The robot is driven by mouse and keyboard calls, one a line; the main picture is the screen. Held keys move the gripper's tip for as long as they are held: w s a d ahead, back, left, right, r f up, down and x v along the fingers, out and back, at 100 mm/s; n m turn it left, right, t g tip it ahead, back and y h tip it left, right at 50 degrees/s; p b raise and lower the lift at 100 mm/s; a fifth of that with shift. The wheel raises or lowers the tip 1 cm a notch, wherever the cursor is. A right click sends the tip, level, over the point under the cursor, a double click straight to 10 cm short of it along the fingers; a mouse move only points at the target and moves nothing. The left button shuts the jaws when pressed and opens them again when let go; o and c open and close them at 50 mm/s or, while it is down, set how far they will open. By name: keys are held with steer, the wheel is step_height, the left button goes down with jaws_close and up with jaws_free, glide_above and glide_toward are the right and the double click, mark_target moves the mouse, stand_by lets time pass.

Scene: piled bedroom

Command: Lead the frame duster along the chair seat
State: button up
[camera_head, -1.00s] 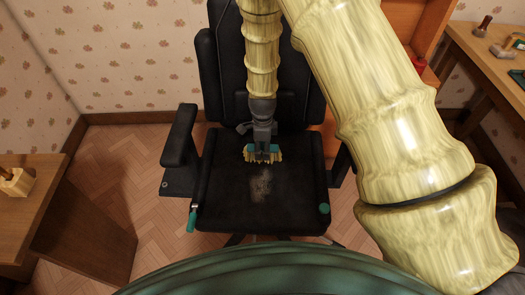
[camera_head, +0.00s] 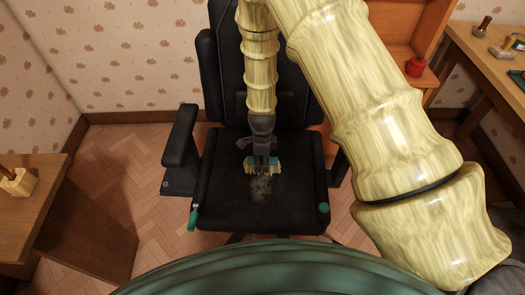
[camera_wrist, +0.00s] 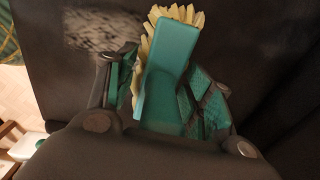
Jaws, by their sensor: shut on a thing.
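The frame duster has a teal body and pale yellow bristles. In the head view the duster (camera_head: 250,168) is at the middle of the black chair seat (camera_head: 225,200), bristles toward the seat. My gripper (camera_head: 262,158) is shut on it from above. In the wrist view the duster's teal body (camera_wrist: 165,75) stands between my gripper's fingers (camera_wrist: 160,90). A greyish dusty patch (camera_head: 261,188) lies on the seat just in front of the bristles; it also shows in the wrist view (camera_wrist: 95,30). Whether the bristles touch the seat is hard to tell.
The chair has a black armrest (camera_head: 181,135) on the left and a tall backrest behind. Teal parts (camera_head: 193,217) sit at the seat's front corners. A wooden table (camera_head: 60,215) stands at left, a desk (camera_head: 490,65) at right. The front of the seat is clear.

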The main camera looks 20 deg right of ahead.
steer(key=s+a+p, duration=0.1)
steer(key=s, duration=0.3)
steer(key=s+a, duration=0.2)
steer(key=s, duration=0.3)
steer(key=s+a+p, duration=0.1)
steer(key=s+a, duration=0.1)
steer(key=s, duration=0.2)
steer(key=shift+s+p, duration=0.2)
steer(key=shift+p, duration=0.15)
steer(key=shift+d, duration=0.1)
steer(key=o, duration=0.9)
steer(key=c, duration=0.9)
steer(key=shift+f, duration=0.8)
steer(key=shift+f, duration=0.2)
steer(key=shift+w+d+r, duration=0.1)
steer(key=shift+w+d, duration=0.55)
steer(key=shift+w, duration=1.15)
steer(key=shift+w+d+f, duration=0.1)
steer(key=shift+w+d, duration=0.55)
steer(key=shift+w, duration=1.15)
steer(key=shift+w+d+r, duration=0.1)
steer(key=shift+w+d, duration=0.55)
steer(key=shift+w, duration=1.15)
